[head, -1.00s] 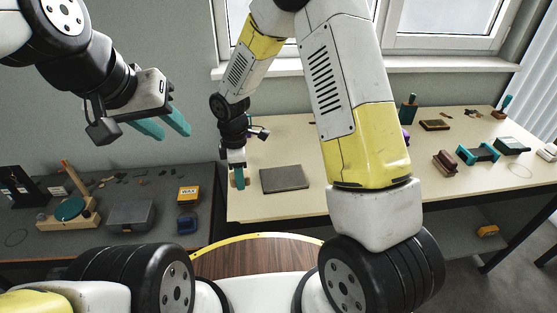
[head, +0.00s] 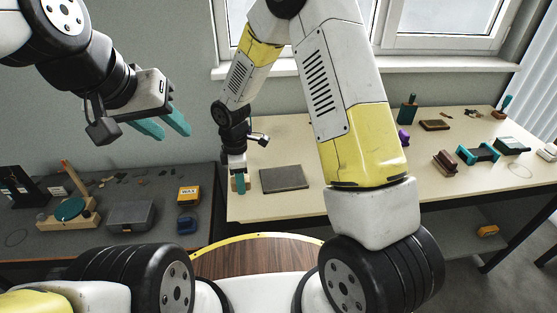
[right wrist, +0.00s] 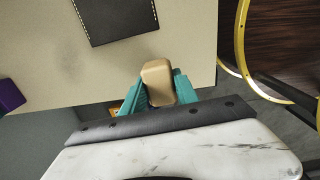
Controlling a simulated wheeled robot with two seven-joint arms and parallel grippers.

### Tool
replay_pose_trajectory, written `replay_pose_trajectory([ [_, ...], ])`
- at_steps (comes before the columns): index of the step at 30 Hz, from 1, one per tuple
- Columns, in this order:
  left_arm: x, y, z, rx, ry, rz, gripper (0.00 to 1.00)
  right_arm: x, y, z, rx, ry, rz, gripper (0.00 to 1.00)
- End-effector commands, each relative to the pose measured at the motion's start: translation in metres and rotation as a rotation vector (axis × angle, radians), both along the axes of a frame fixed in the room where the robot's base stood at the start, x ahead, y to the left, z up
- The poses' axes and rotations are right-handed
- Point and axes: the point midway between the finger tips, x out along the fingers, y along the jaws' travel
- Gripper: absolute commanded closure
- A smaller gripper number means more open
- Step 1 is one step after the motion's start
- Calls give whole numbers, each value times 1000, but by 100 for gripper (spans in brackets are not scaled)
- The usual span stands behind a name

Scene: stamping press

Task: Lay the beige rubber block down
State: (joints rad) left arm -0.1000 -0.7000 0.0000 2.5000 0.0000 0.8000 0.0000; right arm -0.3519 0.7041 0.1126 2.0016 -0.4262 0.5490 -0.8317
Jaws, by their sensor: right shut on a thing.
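The beige rubber block (right wrist: 158,78) is held between the teal fingers of my right gripper (right wrist: 159,92) in the right wrist view, and its end sticks out past the fingertips. In the head view my right gripper (head: 240,185) points down at the left end of the cream table (head: 285,206), left of a dark grey mat (head: 284,178). The block is mostly hidden by the fingers there. I cannot tell if it touches the table. My left gripper (head: 164,128) is open and empty, high above the dark bench.
The dark mat also shows in the right wrist view (right wrist: 115,18). A yellow wax box (head: 188,195) and a grey box (head: 130,215) stand on the dark bench (head: 60,238) at left. Stamps and a teal-ended tool (head: 478,154) lie at the cream table's right.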

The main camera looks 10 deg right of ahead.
Motion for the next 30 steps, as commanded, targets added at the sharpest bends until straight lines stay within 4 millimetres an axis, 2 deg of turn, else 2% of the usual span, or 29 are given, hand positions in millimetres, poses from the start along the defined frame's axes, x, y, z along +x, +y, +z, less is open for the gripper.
replay_pose_trajectory([
  [28, 0, 0, 0, 0, 0, 0, 64, 0, 0, -29, 0, 0, 0, 100],
  [29, 0, 0, 0, 0, 0, 0, 64, 0, 0, -29, 0, 0, 0, 62],
  [30, 0, 0, 0, 0, 0, 0, 64, 0, 0, -29, 0, 0, 0, 54],
])
